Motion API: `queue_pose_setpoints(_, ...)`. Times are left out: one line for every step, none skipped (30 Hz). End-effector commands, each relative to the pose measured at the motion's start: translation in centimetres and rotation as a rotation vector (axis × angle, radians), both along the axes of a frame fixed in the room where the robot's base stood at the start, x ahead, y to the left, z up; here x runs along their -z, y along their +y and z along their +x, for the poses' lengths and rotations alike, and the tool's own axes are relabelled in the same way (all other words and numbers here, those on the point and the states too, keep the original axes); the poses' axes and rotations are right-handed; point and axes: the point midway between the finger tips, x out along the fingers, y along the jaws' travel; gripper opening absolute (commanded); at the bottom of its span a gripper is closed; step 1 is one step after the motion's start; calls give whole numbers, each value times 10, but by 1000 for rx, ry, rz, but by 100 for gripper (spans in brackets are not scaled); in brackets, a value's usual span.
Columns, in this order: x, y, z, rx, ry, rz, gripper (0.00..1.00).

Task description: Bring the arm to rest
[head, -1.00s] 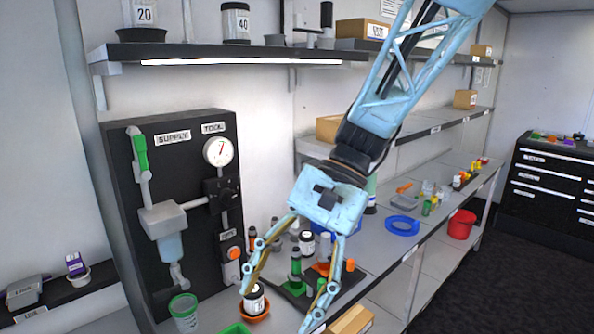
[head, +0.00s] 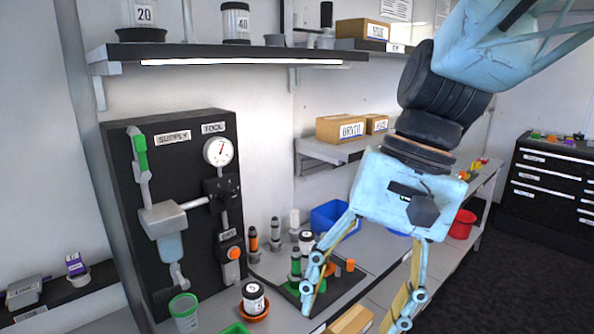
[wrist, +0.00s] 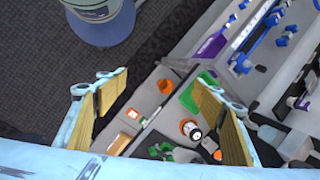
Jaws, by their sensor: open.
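My light-blue gripper (head: 355,318) hangs at the right of centre in the head view, in front of the workbench. Its two fingers are spread wide with nothing between them. In the wrist view the yellow-padded fingers (wrist: 160,110) are apart, with the bench and floor showing beyond. My arm reaches up to the top right of the head view. A black jar with a white label (head: 253,297) stands in an orange dish (head: 255,314) on the bench, left of the gripper and apart from it. The jar also shows in the wrist view (wrist: 192,132).
A black supply panel (head: 172,262) with a gauge stands at left. A shelf (head: 230,54) runs above it. A green cup (head: 184,311), dark bottles with coloured bands (head: 296,262) and a blue bin (head: 333,214) are on the bench. A red bucket (head: 462,223) stands further right.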

Motion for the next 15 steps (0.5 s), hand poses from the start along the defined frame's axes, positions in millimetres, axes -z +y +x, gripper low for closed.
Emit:
queue_pose_setpoints(-3, -5, -4, -4, -21, -8, 62)
queue_pose_setpoints(-4, -8, -6, -8, -31, -13, 62)
queue_pose_setpoints(-5, -13, -9, -13, -44, -21, 62)
queue_pose_setpoints(-6, -16, -12, -17, -54, -27, 62)
queue_pose_setpoints(-7, -19, -14, -21, -64, -33, 62)
queue_pose_setpoints(-8, -23, -17, -26, -77, -41, 62)
queue_pose_setpoints(-9, -26, -19, -30, -89, -46, 62)
queue_pose_setpoints(-10, -29, -21, -34, -99, -52, 62)
queue_pose_setpoints(-12, -33, -24, -38, -113, -60, 62)
queue_pose_setpoints(-12, -36, -27, -42, -123, -66, 62)
queue_pose_setpoints(-13, -39, -29, -46, -132, -73, 62)
queue_pose_setpoints(-14, -43, -32, -50, -145, -81, 62)
queue_pose_setpoints(-15, -46, -34, -54, -155, -86, 62)
queue_pose_setpoints(-16, -49, -36, -58, -166, -93, 62)
queue_pose_setpoints(-17, -53, -39, -63, -180, -101, 62)
